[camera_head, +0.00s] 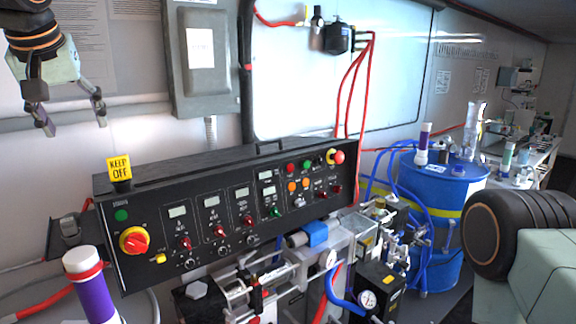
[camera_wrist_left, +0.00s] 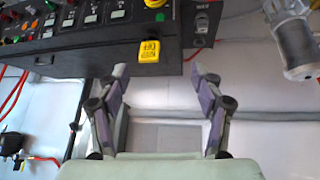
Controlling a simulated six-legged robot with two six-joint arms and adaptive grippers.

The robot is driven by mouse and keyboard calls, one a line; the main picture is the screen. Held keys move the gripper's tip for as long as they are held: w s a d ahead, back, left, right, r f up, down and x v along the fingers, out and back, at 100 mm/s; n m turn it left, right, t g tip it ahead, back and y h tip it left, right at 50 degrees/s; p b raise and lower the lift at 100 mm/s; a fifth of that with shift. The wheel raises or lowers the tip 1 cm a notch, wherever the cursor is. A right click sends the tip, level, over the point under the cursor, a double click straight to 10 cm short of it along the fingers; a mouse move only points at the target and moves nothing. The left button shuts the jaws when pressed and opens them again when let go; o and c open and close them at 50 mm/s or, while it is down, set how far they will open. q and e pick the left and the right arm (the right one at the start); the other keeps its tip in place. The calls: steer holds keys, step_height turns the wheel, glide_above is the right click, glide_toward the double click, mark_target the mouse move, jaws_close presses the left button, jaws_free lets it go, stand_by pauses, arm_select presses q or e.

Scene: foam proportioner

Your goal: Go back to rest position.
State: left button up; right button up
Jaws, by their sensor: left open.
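My left gripper (camera_head: 72,118) hangs at the upper left in the head view, open and empty, in front of the wall and above the left end of the black control panel (camera_head: 150,213). In the left wrist view its two purple-padded fingers (camera_wrist_left: 160,95) are spread apart with nothing between them. A yellow "KEEP OFF" tag (camera_head: 119,168) stands on the panel's top left corner; the tag also shows in the left wrist view (camera_wrist_left: 149,50), beyond the fingertips. My right gripper is not visible; a large dark and pale green part of my own body fills the lower right of the head view.
The panel carries a red-yellow rotary knob (camera_head: 134,240) and several buttons. A white-and-purple cylinder (camera_head: 90,285) stands at lower left. A grey electrical box (camera_head: 205,62) is on the wall. Blue drums (camera_head: 440,190) and hoses stand at right. Open air surrounds the left gripper.

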arm_select(q)
steer(key=w+d+f+m+t+h+b, duration=0.25)
steer(key=w+d+f, duration=0.35)
steer(key=d+f, duration=0.3)
steer(key=s+d+f+m+b, duration=0.1)
steer(key=d+f+b, duration=0.15)
steer(key=f, duration=1.15)
steer(key=s+d+f+m+b, duration=0.15)
steer(key=f+b, duration=0.25)
steer(key=f, duration=1.1)
steer(key=s+d+f+g+b, duration=0.1)
steer(key=s+f+b, duration=0.2)
steer(key=s+f, duration=0.45)
steer(key=s+f+g+b, duration=0.1)
steer(key=s+f+b, duration=0.3)
steer(key=f, duration=0.6)
steer(key=s+d+f+g+b, duration=0.1)
steer(key=s+f+b, duration=0.1)
steer(key=s+f, duration=0.6)
steer(key=s+f+g+b, duration=0.5)
steer(key=s+f+b, duration=0.2)
steer(key=s+f, duration=1.1)
steer(key=shift+s+m, duration=0.3)
steer(key=shift+s, duration=0.7)
steer(key=shift+f, duration=0.1)
